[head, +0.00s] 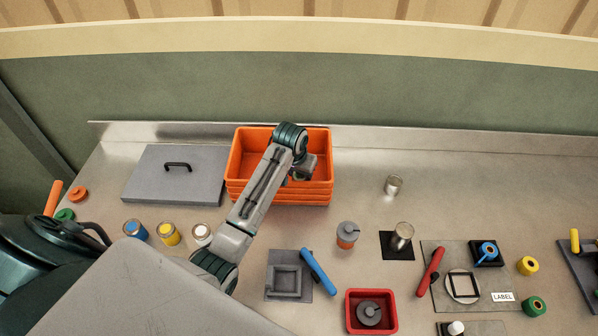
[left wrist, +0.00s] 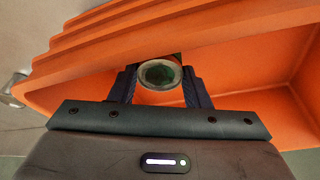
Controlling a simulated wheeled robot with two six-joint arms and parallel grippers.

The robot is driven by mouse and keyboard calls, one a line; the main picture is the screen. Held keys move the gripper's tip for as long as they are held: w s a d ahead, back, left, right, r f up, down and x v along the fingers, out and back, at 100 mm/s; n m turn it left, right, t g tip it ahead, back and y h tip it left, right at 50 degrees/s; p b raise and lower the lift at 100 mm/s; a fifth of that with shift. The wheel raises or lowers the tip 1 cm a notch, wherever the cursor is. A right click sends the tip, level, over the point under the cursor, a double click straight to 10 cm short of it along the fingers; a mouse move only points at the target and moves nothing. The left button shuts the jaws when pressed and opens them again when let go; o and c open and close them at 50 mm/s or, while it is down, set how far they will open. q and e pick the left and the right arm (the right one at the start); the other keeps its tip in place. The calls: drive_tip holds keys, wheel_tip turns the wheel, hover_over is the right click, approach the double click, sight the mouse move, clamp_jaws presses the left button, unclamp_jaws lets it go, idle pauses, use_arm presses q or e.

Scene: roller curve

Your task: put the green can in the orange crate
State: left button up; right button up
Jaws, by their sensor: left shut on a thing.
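The orange crate (head: 312,198) stands at the back of the steel bench, left of centre. My left gripper (head: 299,180) is over the crate's right half, pointing down. In the left wrist view the gripper (left wrist: 160,82) is shut on the green can (left wrist: 159,73). Only its round metal-rimmed top with a dark greenish middle shows between the fingers; its side is hidden. The crate's orange walls (left wrist: 250,62) surround the can in that view. I cannot tell whether the can touches the crate floor. My right gripper is not in view.
A grey lid plate (head: 150,185) lies left of the crate. Blue (head: 135,230), yellow (head: 168,234) and white (head: 202,234) cans stand in front. A grey-orange container (head: 347,236) and red bin (head: 371,325) stand to the right.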

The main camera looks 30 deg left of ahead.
use_arm(q)
drive_tip(key=o, duration=1.2)
drive_tip(key=shift+d, duration=0.1)
drive_tip(key=shift+c, duration=0.2)
drive_tip(key=b+v, duration=0.2)
drive_tip(key=v, duration=1)
drive_tip(key=shift+r, duration=0.2)
